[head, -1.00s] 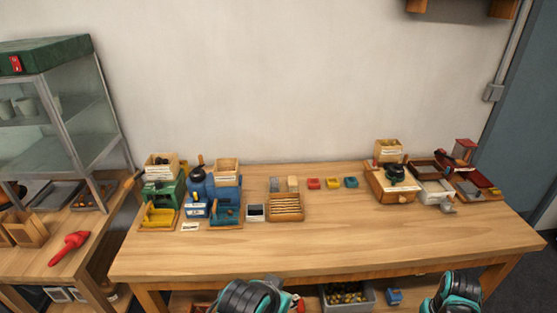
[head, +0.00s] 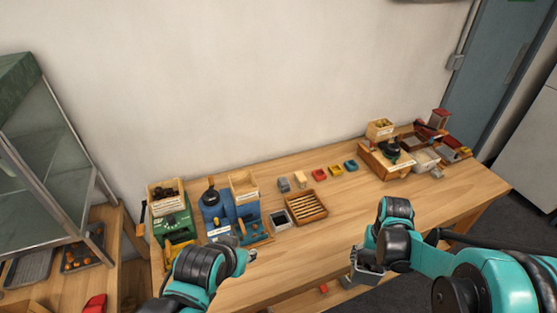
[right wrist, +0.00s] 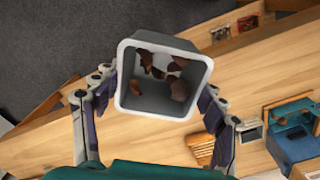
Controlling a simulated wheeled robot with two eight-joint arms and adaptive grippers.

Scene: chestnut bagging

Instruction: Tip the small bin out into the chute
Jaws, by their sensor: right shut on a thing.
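The small grey bin (right wrist: 125,88) fills the middle of the right wrist view, its open mouth facing the camera. Several reddish-brown pieces (right wrist: 178,90) lie inside. My right gripper (right wrist: 165,100) is shut on the bin, with a finger along each side. In the head view my right gripper (head: 366,262) is at the table's front edge, right of centre. My left gripper (head: 243,247) is in front of the blue machine (head: 217,213); its jaw state is unclear. I cannot tell for sure which part is the chute; a wooden hopper (head: 243,184) tops the blue machine.
A green machine (head: 173,226) with a filled wooden box stands at the left. A slatted wooden tray (head: 306,207) and small coloured blocks (head: 336,170) lie mid-table. A wooden box with a black-topped device (head: 391,150) stands right. The table's front middle (head: 310,250) is clear.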

